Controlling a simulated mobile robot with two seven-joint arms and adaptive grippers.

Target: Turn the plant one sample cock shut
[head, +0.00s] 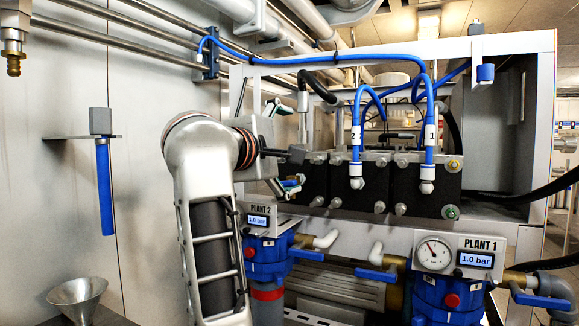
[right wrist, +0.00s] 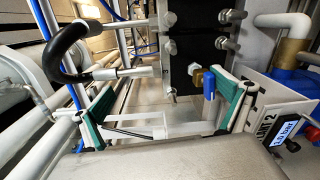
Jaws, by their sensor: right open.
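The PLANT 1 panel (head: 480,244) is at the lower right of the head view, with a gauge and a 1.0 bar display. A blue lever (head: 375,274) sits left of it and another blue lever (head: 540,300) on a brass valve to its right; I cannot tell which is the sample cock. My right gripper (head: 285,148) is open and empty in front of the black block, above the PLANT 2 panel. In the right wrist view, a small brass cock with a blue handle (right wrist: 209,84) shows beyond my right gripper (right wrist: 160,105), near its right finger. My left gripper is out of view.
The PLANT 2 panel (head: 260,216) stands just below my right gripper. Blue hoses (head: 430,100) tagged 1 and 2 run into the black block (head: 395,182). Metal pipes cross above at the left. A steel funnel (head: 78,292) is at lower left.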

